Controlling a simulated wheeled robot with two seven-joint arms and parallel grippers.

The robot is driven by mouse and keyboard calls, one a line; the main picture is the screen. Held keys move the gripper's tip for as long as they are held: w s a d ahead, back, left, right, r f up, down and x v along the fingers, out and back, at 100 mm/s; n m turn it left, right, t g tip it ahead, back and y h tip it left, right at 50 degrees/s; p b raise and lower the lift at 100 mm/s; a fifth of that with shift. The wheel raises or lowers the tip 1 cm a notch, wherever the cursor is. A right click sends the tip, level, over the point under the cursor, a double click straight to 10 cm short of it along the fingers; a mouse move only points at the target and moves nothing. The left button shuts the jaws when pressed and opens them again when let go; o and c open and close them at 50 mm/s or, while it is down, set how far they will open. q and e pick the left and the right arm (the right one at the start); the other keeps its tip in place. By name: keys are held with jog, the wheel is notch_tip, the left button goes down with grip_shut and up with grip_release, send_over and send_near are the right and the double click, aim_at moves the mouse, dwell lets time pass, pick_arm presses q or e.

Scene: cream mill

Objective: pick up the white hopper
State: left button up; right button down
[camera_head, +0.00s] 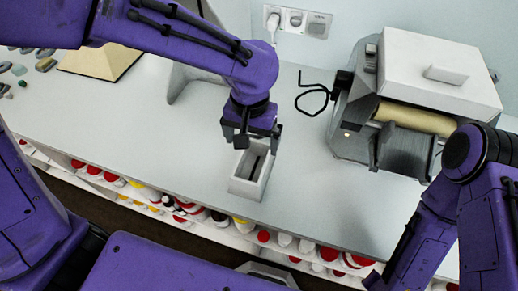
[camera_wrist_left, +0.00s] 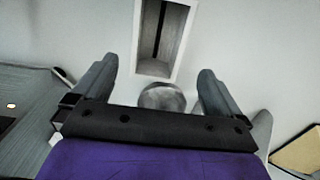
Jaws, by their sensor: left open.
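The white hopper (camera_head: 239,187) is an open rectangular box with a dark slot inside, standing on the grey counter below my left gripper (camera_head: 251,139) in the head view. In the left wrist view the hopper (camera_wrist_left: 188,52) shows at the top centre, beyond the fingertips. My left gripper (camera_wrist_left: 156,82) is open, its two fingers spread with no hopper between them. In the head view the gripper hides part of the hopper's far end. My right arm shows at the lower right, but its gripper is not in view.
Shelves of bottles run under the front edge. Counter around the hopper is clear.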

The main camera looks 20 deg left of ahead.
aim_at(253, 171)
pick_arm(q)
jog(key=f, duration=0.1)
jog(key=s+f, duration=0.2)
jog(key=f, duration=0.4)
jog(key=w+f, duration=0.1)
jog(key=f, duration=0.1)
jog(key=shift+d+f+p, duration=0.15)
jog(key=shift+f+p, duration=0.2)
jog(key=shift+f, duration=0.05)
jog(key=shift+s+r, duration=0.1)
jog(key=shift+s, duration=0.05)
jog(key=c, duration=0.9)
